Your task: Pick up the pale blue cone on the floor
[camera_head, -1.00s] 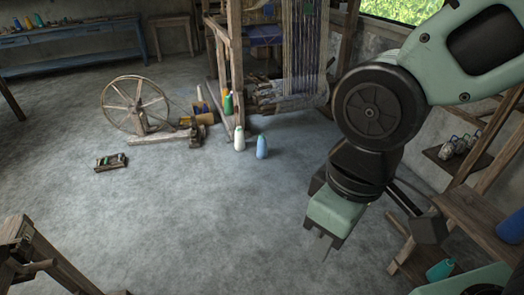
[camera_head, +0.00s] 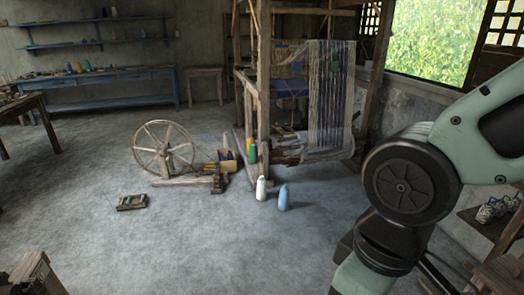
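The pale blue cone (camera_head: 284,199) stands upright on the grey floor, in front of the wooden loom. A white cone (camera_head: 261,189) stands just to its left, close beside it. My arm comes in at the right of the picture, nearer to me than the cones. My gripper is below the bottom edge of the picture, so its fingers do not show. Nothing covers the pale blue cone.
The loom (camera_head: 262,90) stands behind the cones, with green and orange cones at its post. A spinning wheel (camera_head: 164,150) stands to the left. A small dark wooden tool (camera_head: 132,202) lies on the floor. The floor (camera_head: 190,250) in front is clear.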

